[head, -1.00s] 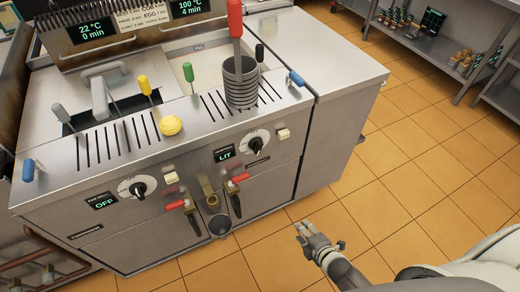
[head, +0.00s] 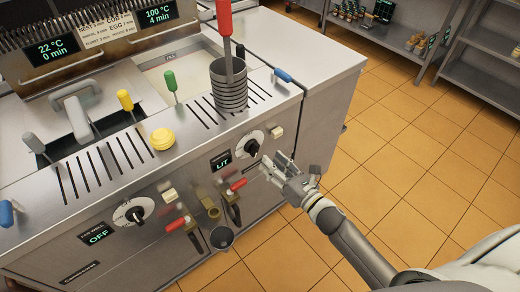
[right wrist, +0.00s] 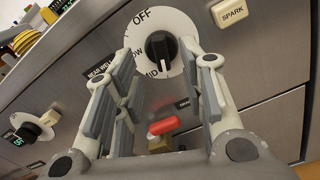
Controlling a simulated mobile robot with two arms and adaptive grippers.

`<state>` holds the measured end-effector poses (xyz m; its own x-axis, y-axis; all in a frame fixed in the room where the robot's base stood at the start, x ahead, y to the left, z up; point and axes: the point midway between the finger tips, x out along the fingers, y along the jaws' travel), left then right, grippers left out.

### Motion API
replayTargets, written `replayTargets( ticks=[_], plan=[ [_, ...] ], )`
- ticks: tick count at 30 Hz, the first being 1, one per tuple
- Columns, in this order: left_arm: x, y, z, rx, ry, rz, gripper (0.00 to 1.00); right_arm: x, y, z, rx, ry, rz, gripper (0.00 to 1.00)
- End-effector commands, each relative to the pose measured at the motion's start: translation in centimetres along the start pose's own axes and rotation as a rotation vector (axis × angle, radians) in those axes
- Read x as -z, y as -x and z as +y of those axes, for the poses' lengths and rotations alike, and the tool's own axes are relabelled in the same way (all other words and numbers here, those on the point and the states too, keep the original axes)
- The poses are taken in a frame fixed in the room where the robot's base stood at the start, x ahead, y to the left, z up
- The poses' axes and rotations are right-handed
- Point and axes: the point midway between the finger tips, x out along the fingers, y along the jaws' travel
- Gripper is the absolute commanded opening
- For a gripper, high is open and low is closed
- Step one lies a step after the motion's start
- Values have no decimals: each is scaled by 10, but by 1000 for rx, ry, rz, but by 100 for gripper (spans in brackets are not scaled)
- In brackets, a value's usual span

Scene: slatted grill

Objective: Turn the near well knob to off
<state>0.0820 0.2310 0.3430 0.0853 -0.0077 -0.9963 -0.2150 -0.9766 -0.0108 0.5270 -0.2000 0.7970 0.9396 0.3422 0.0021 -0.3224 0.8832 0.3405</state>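The near well knob (head: 252,148) is a black knob on a white dial on the front panel, beside a display reading LIT. In the right wrist view the knob (right wrist: 160,50) is close up, with OFF at the dial's upper left and MID at its lower left. Its pointer appears directed downward, near MID. My right gripper (head: 271,168) is open and empty, just in front of and below the knob. In the right wrist view its fingers stand apart either side of the knob, with no visible contact. My left gripper is not in view.
The far well dial (head: 134,213), its display reading OFF, is at left. Red-handled valves (head: 237,185) and a drain cup (head: 221,238) project below the near dial. A spark button (right wrist: 229,12) is right of the knob. Tiled floor (head: 400,170) is clear at right.

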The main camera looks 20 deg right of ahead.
Motion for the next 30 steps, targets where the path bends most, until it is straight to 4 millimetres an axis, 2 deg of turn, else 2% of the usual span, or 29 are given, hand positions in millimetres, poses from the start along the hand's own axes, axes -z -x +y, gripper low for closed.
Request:
replayTargets(
  ticks=[1, 6, 12, 16, 25, 30],
  plan=[
    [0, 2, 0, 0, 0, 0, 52, -2, -10, 0, 0, -1, -2, 38],
    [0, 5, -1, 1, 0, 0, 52, -2, -38, 0, 1, -2, -1, 38],
    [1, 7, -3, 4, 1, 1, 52, 0, -60, 0, 2, -2, 0, 38],
    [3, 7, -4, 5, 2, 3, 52, 0, -66, 0, 1, -3, 0, 38],
    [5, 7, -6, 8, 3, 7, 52, 1, -68, 0, 1, -3, 1, 38],
    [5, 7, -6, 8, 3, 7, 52, 1, -67, 0, 1, -3, 1, 17]
  ],
)
